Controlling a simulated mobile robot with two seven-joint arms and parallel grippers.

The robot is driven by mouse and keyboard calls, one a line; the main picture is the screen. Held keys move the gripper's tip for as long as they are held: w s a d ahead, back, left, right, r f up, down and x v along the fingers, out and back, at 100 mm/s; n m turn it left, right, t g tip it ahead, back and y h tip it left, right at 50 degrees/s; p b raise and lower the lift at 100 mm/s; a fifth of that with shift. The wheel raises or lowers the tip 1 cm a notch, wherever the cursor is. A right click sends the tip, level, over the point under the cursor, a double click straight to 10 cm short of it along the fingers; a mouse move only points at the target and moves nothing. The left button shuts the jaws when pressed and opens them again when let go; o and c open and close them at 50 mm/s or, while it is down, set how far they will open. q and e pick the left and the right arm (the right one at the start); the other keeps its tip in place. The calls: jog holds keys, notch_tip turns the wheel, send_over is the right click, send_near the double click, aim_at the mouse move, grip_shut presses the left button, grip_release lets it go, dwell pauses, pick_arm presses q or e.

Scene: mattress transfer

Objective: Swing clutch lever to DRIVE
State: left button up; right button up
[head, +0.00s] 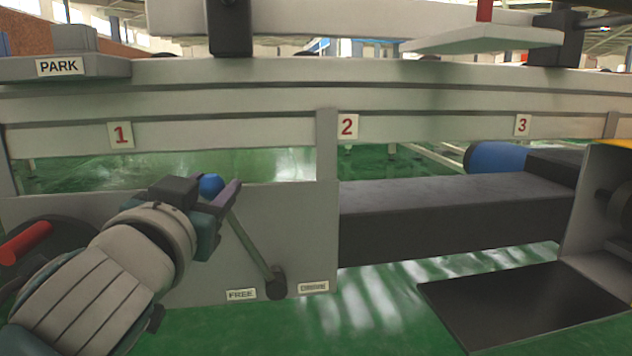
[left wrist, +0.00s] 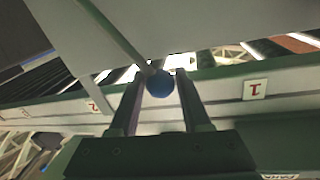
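The clutch lever (head: 250,243) is a thin grey rod on a grey panel (head: 290,220). It rises from a dark pivot (head: 277,285) and leans up to the left, on the side of the FREE label (head: 241,295). The DRIVE label (head: 313,286) is right of the pivot. The lever ends in a blue knob (head: 211,185). My left gripper (head: 222,192) is at the knob. In the left wrist view the knob (left wrist: 160,84) sits between the two fingertips, with a small gap visible beside it, so the fingers look open. My right gripper is not in view.
A pale rail with number plates 1 (head: 121,135), 2 (head: 347,127) and 3 (head: 522,125) runs above the panel. A PARK sign (head: 59,67) is at upper left. A dark box beam (head: 450,210) lies right of the panel. A red handle (head: 25,243) is at far left.

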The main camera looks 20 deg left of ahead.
pick_arm(q)
grip_shut()
dwell(1.0)
